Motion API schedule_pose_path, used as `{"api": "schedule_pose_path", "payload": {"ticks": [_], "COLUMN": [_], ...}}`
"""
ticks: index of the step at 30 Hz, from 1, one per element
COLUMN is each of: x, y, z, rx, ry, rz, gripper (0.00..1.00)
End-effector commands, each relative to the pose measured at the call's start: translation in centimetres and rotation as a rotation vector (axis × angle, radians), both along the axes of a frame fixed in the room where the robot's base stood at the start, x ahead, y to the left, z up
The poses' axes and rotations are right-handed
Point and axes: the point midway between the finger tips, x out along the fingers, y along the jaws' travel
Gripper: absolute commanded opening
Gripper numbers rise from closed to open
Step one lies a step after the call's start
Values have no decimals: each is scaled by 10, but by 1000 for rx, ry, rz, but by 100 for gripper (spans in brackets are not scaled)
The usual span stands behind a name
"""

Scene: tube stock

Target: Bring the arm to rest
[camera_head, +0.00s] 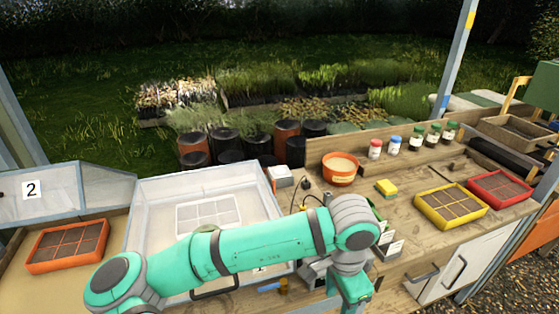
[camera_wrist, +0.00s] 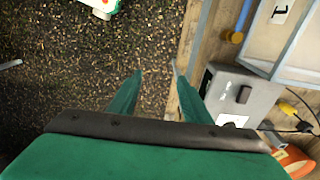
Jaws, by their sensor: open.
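My gripper (camera_wrist: 156,72) is open and empty in the wrist view. Its two green fingers point up the picture, over gravel beside the wooden bench's edge. In the head view my teal arm reaches from the lower left across the front of the bench, bent, with the wrist hanging down at the front edge. The fingertips cannot be made out there. The wooden bench (camera_head: 420,232) runs to the right. A grey box with a dark switch (camera_wrist: 240,92) sits close to the right finger in the wrist view; whether they touch I cannot tell.
A clear-sided bin (camera_head: 150,205) stands behind my arm. An orange tray (camera_head: 67,246) is left; yellow (camera_head: 450,206) and red (camera_head: 500,188) trays are right. An orange pot (camera_head: 340,169), a yellow sponge (camera_head: 386,187) and several jars stand at the back. Gravel (camera_wrist: 70,75) lies open beside the bench.

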Motion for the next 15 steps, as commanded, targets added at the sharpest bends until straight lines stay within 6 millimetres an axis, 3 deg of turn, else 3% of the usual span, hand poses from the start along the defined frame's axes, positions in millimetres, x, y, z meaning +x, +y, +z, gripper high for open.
{"api": "schedule_pose_path", "payload": {"ticks": [8,15], "x": [-1,-3], "y": [-41,-92], "z": [-1,5], "rx": [-155,-358], "ry": [-14,-33], "rz": [-14,-20], "gripper": [44,44]}}
